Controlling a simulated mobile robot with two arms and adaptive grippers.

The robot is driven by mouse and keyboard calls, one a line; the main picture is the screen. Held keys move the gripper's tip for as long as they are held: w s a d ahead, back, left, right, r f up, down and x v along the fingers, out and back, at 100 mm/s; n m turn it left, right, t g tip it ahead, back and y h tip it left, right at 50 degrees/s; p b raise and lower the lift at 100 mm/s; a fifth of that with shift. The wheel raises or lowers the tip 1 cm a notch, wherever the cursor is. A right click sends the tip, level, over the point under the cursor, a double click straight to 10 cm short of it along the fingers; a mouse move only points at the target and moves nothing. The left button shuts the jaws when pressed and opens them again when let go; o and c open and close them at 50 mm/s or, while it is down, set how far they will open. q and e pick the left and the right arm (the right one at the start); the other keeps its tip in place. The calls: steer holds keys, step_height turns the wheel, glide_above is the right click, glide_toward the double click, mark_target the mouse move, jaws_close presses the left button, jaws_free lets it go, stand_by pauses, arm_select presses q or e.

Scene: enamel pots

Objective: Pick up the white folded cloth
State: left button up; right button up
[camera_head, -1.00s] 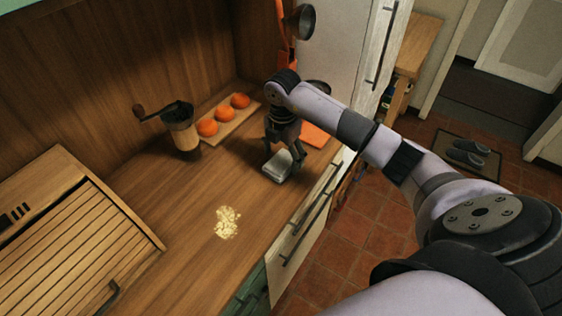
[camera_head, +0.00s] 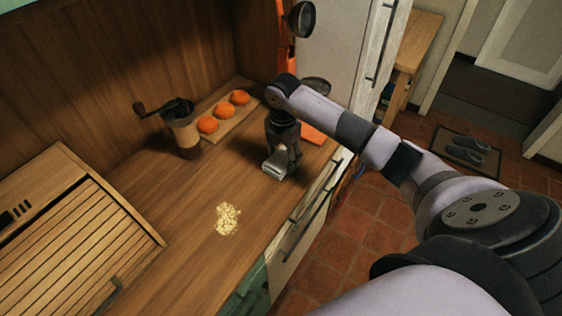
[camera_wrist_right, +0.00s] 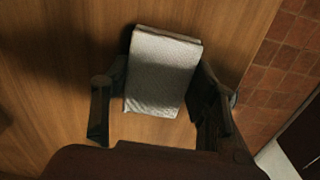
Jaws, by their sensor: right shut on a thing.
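The white folded cloth (camera_head: 277,164) is at my right gripper, on or just above the wooden counter near its front edge. In the right wrist view the cloth (camera_wrist_right: 162,75) is a pale, thick rectangle between the two dark fingers. My right gripper (camera_head: 283,158) points down and is shut on the cloth; it also shows in the right wrist view (camera_wrist_right: 160,100). I cannot tell whether the cloth touches the counter. The gripper hides part of it in the head view. My left gripper is not in view.
A board (camera_head: 228,118) with orange fruits (camera_head: 224,109) and a hand grinder (camera_head: 184,128) stand behind. Pale crumbs (camera_head: 228,219) lie on the counter (camera_head: 190,235). A slatted wooden bread box (camera_head: 75,235) is at left. The counter between box and gripper is mostly clear.

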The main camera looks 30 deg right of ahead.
steer(key=c, duration=0.4)
steer(key=shift+o, duration=0.2)
steer(key=shift+w+r, duration=0.1)
steer(key=shift+r, duration=0.4)
step_height(320, 180, up, 10)
steer(key=f+b, duration=0.1)
steer(key=b, duration=0.1)
step_height(320, 180, up, 10)
steer(key=p, duration=0.2)
glide_above(282, 157)
steer(key=shift+b, duration=0.3)
